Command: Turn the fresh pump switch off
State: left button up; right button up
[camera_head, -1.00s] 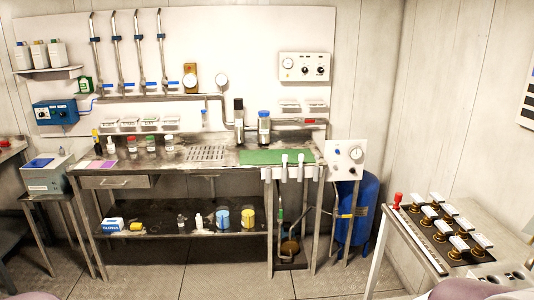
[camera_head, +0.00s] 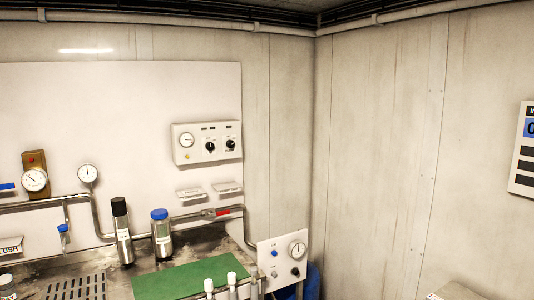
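A white control box (camera_head: 207,142) is fixed to the back wall panel. It has a round gauge on its left, two black knobs (camera_head: 211,146) and small dark marks along its top. A white gauge panel (camera_head: 284,260) stands lower, at the right end of the bench, with a gauge, a blue knob (camera_head: 274,253) and a black knob (camera_head: 295,271). The labels are too small to read, so I cannot tell which of these is the fresh pump switch or how it is set. Neither gripper is in view.
The metal bench holds a green mat (camera_head: 185,279), a black-capped cylinder (camera_head: 122,231) and a blue-capped cylinder (camera_head: 160,235). A pipe with a red-handled valve (camera_head: 222,212) runs behind them. White upright fittings stand at the bench's front edge. The right wall is mostly bare.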

aim_at(229, 144)
jog(key=i+j, duration=0.3)
jog(key=i, duration=0.25)
jog(key=i+j+z, duration=0.1)
jog(key=i+j, duration=0.2)
jog(key=i, duration=0.2)
